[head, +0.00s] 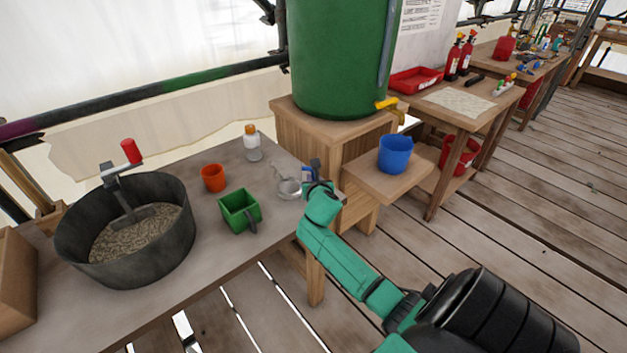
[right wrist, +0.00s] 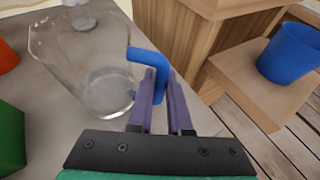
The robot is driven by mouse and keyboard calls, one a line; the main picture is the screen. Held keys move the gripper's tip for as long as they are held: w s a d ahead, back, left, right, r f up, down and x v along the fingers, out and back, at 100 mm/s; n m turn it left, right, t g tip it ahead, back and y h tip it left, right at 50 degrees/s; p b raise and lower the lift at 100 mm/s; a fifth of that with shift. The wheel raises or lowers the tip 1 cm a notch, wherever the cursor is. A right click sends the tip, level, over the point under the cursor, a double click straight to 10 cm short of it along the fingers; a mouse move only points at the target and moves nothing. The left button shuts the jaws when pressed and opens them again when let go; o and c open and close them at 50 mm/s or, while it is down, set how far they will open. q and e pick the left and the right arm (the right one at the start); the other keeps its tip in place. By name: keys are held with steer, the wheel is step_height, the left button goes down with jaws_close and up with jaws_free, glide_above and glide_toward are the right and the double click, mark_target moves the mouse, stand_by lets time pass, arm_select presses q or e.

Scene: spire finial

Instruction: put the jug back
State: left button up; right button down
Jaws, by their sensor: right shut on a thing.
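The jug (head: 289,187) is clear with a blue handle and is at the right end of the grey worktable (head: 190,275). In the right wrist view the jug (right wrist: 85,62) fills the upper left, its blue handle (right wrist: 148,58) toward me. My right gripper (head: 314,178) is shut on that handle; its two purple fingers (right wrist: 160,85) stand on either side of it. I cannot tell whether the jug's base touches the table. My left gripper is not in view.
A mixing tub (head: 185,222) is farther left. A green barrel (head: 335,60) with a yellow tap stands behind; a blue bucket (head: 396,153) sits on a low shelf (head: 362,181).

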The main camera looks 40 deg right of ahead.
steer(key=shift+f, duration=0.1)
steer(key=c, duration=0.8)
jaws_free()
steer(key=shift+c, duration=0.2)
steer(key=shift+s+a+r, duration=0.1)
steer(key=shift+r, duration=0.1)
steer(key=p+v, duration=0.1)
steer(key=v, duration=1)
steer(key=shift+s+a+r+p, duration=0.15)
steer(key=shift+s+a+p, duration=0.1)
steer(key=shift+p, duration=0.1)
